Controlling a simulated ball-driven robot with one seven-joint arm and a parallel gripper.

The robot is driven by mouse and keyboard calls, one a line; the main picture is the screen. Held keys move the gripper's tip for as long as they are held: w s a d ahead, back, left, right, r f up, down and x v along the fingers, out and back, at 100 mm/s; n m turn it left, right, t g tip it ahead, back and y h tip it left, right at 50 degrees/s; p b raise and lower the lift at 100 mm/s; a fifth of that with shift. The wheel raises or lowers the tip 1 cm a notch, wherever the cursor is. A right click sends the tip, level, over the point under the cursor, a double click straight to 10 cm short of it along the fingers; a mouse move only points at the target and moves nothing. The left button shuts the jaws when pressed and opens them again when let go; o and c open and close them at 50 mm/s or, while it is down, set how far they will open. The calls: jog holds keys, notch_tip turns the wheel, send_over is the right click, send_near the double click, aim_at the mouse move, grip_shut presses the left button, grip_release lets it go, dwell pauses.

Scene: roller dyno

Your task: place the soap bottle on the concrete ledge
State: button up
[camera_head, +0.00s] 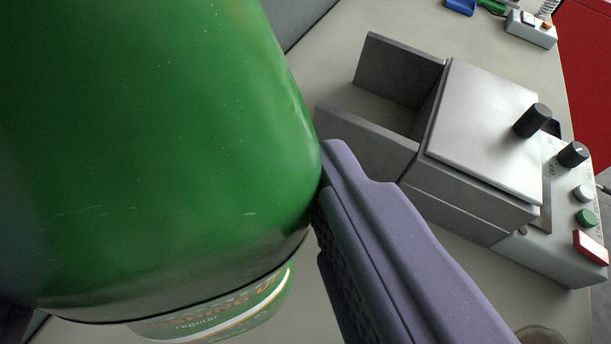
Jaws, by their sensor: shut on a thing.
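The soap bottle (170,120) is a large green shape very close to the camera, filling the left half of the view. Its darker lower edge runs along the bottom left, and a label part reading "regular" shows beneath it. My gripper (345,200) is shut on the bottle. One purple-grey finger presses against the bottle's right side; the other finger is hidden behind the bottle. A pale grey-beige surface (480,45) lies below and beyond; I cannot tell whether it is the concrete ledge.
A grey metal machine (485,130) with an open-topped bay, black knobs, a green button and a red switch stands on the surface at the right. A small switch box (530,28) and a blue item (461,5) lie at the top right. A red panel (590,70) is beyond.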

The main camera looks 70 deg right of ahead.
aim_at(223, 337)
jog(key=f+b, duration=0.1)
jog(key=f, duration=0.4)
jog(key=f+b, duration=0.1)
jog(key=f, duration=0.4)
jog(key=shift+w+d, duration=0.15)
jog(key=shift+w, duration=0.05)
jog(key=o, duration=1.5)
jog(key=v, duration=0.7)
jog(key=shift+s+r+p, duration=0.15)
jog(key=shift+s+p, duration=0.05)
jog(key=shift+p, duration=0.25)
